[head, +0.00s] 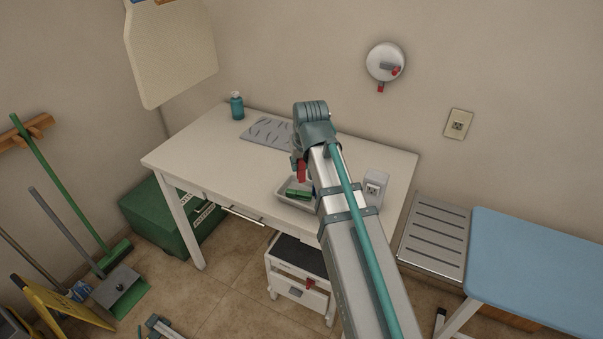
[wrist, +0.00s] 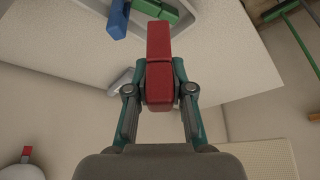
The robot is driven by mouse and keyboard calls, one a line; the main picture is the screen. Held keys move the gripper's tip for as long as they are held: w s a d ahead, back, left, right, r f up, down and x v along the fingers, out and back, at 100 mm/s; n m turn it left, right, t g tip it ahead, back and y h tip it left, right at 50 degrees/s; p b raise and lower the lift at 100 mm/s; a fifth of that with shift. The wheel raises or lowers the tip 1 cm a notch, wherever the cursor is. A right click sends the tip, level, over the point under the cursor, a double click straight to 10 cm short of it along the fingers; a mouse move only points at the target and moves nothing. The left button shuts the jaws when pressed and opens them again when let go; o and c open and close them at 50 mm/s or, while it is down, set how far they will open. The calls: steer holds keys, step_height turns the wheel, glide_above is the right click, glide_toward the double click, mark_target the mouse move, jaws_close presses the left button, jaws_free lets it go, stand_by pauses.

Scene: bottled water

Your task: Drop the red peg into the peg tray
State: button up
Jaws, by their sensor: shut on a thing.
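The red peg (wrist: 158,40) is held between the two fingers of my gripper (wrist: 159,76) in the wrist view. It reaches beyond the fingertips toward the tray. In the head view the red peg (head: 302,171) shows above the tray, partly hidden by my arm. The peg tray (head: 294,204) is a shallow light-grey tray near the front edge of the white table; my arm hides its right part. A green peg (head: 298,194) lies in it. In the wrist view the tray (wrist: 94,9) is cut off by the top edge, with a blue peg (wrist: 118,18) and green (wrist: 150,7) in it.
The white table (head: 205,155) has free room on its left. A grey marked mat (head: 262,133) and a teal bottle (head: 237,106) are toward the back. A pale box with a socket-like face (head: 375,187) stands right of the tray, close to my arm.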

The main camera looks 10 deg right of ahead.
steer(key=shift+w+d+r+p+x, duration=0.1)
steer(key=shift+w+d+p+x, duration=0.2)
steer(key=shift+x, duration=1.45)
steer(key=shift+w+d+r+p+x, duration=0.15)
steer(key=shift+p+x, duration=0.25)
steer(key=shift+x, duration=1.4)
steer(key=shift+w+d+f+p+x, duration=0.15)
steer(key=shift+d+p+x, duration=0.2)
steer(key=shift+x, duration=1.4)
steer(key=shift+r, duration=0.1)
steer(key=shift+f, duration=0.2)
steer(key=o, duration=0.8)
steer(key=shift+r, duration=0.1)
